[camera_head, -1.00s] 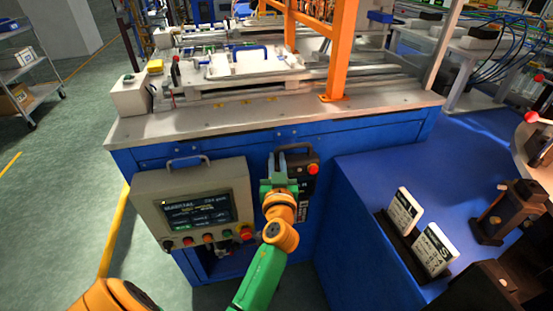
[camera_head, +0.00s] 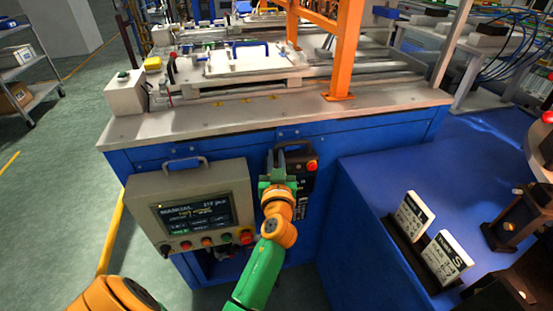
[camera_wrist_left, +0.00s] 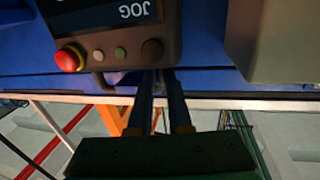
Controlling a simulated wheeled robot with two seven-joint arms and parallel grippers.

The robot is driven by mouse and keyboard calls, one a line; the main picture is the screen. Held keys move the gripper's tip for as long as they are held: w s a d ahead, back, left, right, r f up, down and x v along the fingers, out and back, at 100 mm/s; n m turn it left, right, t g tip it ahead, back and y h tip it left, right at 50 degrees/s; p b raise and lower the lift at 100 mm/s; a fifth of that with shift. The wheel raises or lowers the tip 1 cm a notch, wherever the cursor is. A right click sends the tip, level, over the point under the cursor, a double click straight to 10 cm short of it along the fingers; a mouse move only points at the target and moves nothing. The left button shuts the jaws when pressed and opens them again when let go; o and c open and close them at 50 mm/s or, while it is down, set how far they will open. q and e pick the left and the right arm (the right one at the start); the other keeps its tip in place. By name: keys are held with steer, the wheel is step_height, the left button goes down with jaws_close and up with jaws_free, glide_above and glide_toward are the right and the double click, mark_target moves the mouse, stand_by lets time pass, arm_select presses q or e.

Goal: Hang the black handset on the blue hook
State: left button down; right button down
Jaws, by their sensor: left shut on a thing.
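The black handset (camera_head: 307,178), with a red button at its top right, is upright against the front of the blue cabinet. My left gripper (camera_head: 280,152) is shut on the handset and covers part of it in the head view. In the left wrist view the handset (camera_wrist_left: 110,35) appears upside down, with a "JOG" screen, a red button and smaller buttons. The fingers of my left gripper (camera_wrist_left: 158,78) reach its edge there. I cannot make out the blue hook, so I cannot tell whether the handset touches it. My right gripper is not in view.
A grey control panel (camera_head: 193,213) with a screen and buttons is close on the left of the handset. The blue cabinet (camera_head: 222,145) carries a grey worktop (camera_head: 215,120) and an orange post (camera_head: 345,60). A blue table (camera_head: 365,225) with two white cards stands right.

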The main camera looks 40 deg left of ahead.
arm_select(q)
steer(key=shift+a, duration=0.15)
steer(key=c, duration=0.8)
jaws_free()
steer(key=shift+r, duration=0.1)
steer(key=shift+o, duration=0.2)
